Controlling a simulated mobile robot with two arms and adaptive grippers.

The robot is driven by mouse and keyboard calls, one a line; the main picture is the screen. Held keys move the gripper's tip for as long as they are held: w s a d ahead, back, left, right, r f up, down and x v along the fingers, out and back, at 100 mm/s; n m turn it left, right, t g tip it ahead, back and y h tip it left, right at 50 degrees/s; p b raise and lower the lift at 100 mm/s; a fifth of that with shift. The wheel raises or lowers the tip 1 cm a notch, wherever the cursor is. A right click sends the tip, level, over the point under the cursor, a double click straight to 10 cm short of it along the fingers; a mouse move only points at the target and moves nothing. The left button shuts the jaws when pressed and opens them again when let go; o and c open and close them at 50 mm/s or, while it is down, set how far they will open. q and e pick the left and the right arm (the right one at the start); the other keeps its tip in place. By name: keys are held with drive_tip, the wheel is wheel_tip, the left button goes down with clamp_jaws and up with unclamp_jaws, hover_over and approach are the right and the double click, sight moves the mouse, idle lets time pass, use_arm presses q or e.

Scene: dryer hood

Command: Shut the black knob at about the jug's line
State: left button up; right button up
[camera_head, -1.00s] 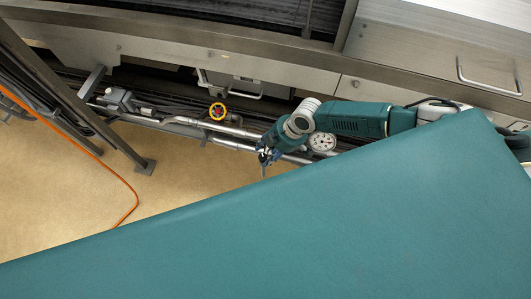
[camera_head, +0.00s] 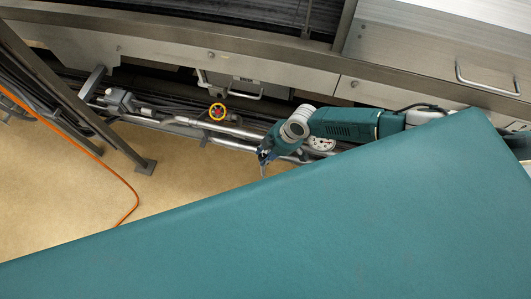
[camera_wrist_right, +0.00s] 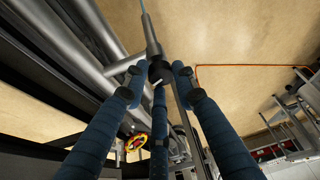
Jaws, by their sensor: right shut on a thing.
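The black knob (camera_wrist_right: 158,68) sits on a thin metal pipe in the right wrist view, between the blue fingers of my right gripper (camera_wrist_right: 156,82). The fingers are closed in around it, and they partly hide it. In the head view my right gripper (camera_head: 264,157) is at the pipe run below the machine, and the knob is too small to make out there. No jug can be told in either view. My left gripper is not in view.
A yellow-rimmed red handwheel (camera_head: 217,112) is on the pipes left of my gripper, and a round white dial gauge (camera_head: 322,144) is close to its right. An orange hose (camera_head: 133,190) lies on the tan floor. A large teal surface (camera_head: 330,210) fills the foreground.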

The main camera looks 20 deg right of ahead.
drive_tip(key=m+p, duration=0.2)
drive_tip(key=m+t+p, duration=0.1)
drive_tip(key=shift+s+a+r+p, duration=0.25)
drive_tip(key=shift+a+r+p, duration=0.1)
drive_tip(key=shift+f+m+t+h+p, duration=0.15)
drive_tip(key=shift+m+t+h+p, duration=0.2)
drive_tip(key=shift+m+p, duration=0.3)
drive_tip(key=shift+w+f+m, duration=0.1)
drive_tip(key=shift+m, duration=0.25)
drive_tip(key=o, duration=1.1)
